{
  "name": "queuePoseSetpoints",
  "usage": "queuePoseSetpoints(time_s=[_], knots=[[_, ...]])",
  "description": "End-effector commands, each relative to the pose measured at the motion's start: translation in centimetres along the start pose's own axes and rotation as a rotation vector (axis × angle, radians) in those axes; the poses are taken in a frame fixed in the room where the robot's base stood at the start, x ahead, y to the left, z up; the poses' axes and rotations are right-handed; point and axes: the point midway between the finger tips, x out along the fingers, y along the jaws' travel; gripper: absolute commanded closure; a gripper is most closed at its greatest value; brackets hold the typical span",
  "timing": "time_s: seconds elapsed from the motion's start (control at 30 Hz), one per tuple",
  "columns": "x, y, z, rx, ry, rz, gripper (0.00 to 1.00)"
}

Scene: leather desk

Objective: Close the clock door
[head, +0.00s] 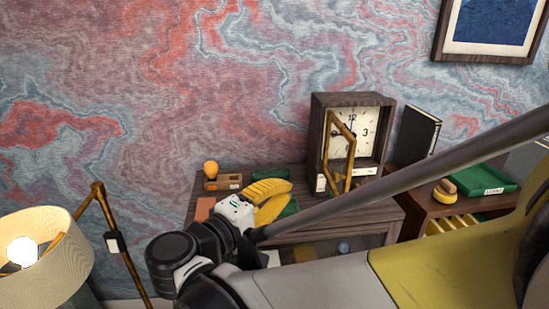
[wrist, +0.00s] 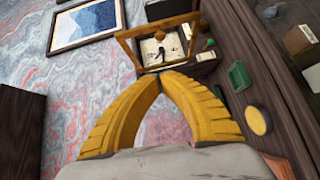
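The clock (head: 368,99) has a dark wooden case and a pale square face, and stands upright at the back of the desk. Its yellow-framed door (head: 351,163) stands open, swung out from the case towards the camera. In the wrist view the door frame (wrist: 127,55) shows beyond my fingers, with the clock face (wrist: 160,50) behind it. My gripper (head: 290,191) is left of the door in the head view. Its yellow fingers meet at the tips (wrist: 168,76), shut and apparently empty. In the wrist view the tips overlap the door's near edge; I cannot tell if they touch.
The wooden desk (head: 305,176) holds a small orange-topped object (head: 211,169) at left. A lit lamp (head: 35,255) is at far left. My arm hides part of the desk.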

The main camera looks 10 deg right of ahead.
Motion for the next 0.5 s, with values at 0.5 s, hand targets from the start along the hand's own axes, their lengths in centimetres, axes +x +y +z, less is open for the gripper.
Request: queuePoseSetpoints(time_s=[0.5], knots=[[10.0, -0.2, 1.0, 0.000, -0.003, -0.003, 1.00]])
